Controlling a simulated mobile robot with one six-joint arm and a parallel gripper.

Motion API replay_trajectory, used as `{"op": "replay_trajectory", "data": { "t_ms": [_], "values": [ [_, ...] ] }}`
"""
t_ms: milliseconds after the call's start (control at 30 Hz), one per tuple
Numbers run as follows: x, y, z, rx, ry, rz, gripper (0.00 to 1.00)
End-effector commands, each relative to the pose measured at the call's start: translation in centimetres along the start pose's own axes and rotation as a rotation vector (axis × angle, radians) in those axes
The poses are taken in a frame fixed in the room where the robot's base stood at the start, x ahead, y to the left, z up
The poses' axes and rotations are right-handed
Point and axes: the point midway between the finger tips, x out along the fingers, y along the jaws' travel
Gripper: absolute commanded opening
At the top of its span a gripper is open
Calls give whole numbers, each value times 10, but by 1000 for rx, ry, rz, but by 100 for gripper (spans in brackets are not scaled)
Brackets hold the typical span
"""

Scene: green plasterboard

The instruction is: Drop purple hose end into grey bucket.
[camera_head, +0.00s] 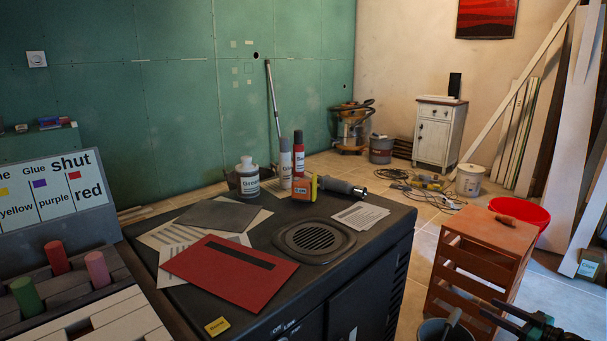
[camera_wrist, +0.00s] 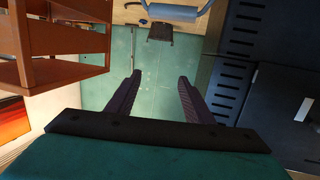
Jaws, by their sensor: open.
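My gripper (camera_head: 486,311) is at the lower right of the head view, close to the front of the orange-brown wooden crate stand. In the wrist view, my gripper (camera_wrist: 159,76) has its two dark fingers apart, with nothing between them. A dark grey bucket (camera_head: 432,332) is cut off by the bottom edge of the head view, left of my gripper. A stick-like thing leans in it. Another grey bucket (camera_head: 381,150) with a reddish label stands far back by the wall. I cannot make out a purple hose end in either view.
The wooden crate stand (camera_head: 478,243) is beside my gripper; it also shows in the wrist view (camera_wrist: 88,43). The black cabinet (camera_head: 385,247) stands left. A red tub (camera_head: 533,214) and white bucket (camera_head: 469,181) are behind. Cables lie on the tiles.

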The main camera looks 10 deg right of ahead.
Motion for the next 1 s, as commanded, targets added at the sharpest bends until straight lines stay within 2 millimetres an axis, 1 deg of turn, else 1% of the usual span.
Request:
{"op": "replay_trajectory", "data": {
  "t_ms": [33, 100, 200, 333, 500, 1000],
  "values": [
    [-9, 0, -2, 1, 0, 2, 47],
    [-19, 0, -2, 1, 1, 1, 47],
    [-31, 0, -2, 1, 1, 2, 47],
    [-41, 0, -1, 1, 1, 1, 47],
    [-44, 0, 0, 0, 1, 0, 47],
    [-44, 0, 0, 0, 1, 1, 47]
  ]
}}
